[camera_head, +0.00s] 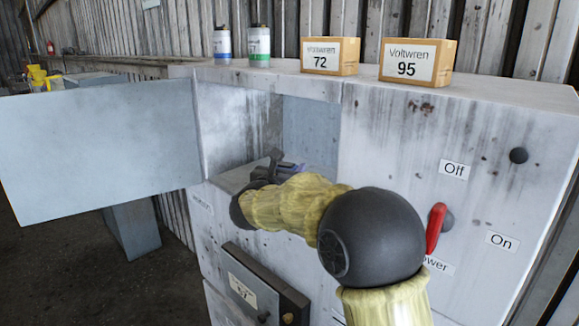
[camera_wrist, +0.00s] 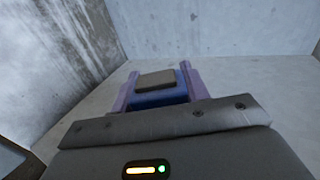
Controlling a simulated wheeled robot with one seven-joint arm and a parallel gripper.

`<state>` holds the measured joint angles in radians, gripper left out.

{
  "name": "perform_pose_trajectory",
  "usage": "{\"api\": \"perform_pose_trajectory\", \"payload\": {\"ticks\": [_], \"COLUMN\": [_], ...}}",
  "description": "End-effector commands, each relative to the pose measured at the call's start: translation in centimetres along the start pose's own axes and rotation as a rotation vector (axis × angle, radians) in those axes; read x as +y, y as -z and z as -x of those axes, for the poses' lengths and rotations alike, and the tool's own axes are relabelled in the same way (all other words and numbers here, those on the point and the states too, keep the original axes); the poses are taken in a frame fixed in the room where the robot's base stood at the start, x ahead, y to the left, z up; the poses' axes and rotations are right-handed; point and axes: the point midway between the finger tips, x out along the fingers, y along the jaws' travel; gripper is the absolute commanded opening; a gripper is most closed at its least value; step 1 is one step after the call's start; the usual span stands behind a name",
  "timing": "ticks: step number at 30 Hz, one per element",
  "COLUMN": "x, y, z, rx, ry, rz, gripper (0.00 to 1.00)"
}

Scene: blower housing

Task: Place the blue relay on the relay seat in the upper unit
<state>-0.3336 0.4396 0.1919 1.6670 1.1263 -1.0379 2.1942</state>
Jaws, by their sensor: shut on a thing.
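The upper unit (camera_head: 310,121) is an open grey compartment in the cabinet, with its door (camera_head: 100,143) swung out to the left. My gripper (camera_head: 278,168) reaches into it, low down. In the wrist view my gripper (camera_wrist: 157,88) is shut on the blue relay (camera_wrist: 158,97), which sits between two purplish fingers. A flat grey-brown piece shows at the relay's far end; I cannot tell whether it belongs to the relay. I cannot make out the relay seat, nor whether the relay touches anything beneath it.
The compartment's left wall (camera_wrist: 65,50) and back wall (camera_wrist: 220,25) are close around my gripper. Two boxes marked 72 (camera_head: 330,56) and 95 (camera_head: 417,62) and two cans (camera_head: 259,43) stand on top. A red lever (camera_head: 435,228) sticks out at right.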

Motion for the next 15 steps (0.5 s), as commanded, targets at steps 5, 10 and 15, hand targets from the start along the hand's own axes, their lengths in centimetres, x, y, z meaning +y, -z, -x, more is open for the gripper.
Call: {"api": "perform_pose_trajectory", "payload": {"ticks": [5,10,15], "x": [-0.03,-0.04,-0.05], "y": [0.25,0.14,0.13], "z": [-0.02,-0.03,-0.03], "rx": [-0.001,0.0,0.0], "ry": [0.0,0.001,0.001], "rz": [-0.001,0.0,0.0], "gripper": [0.2,0.67,0.67]}}
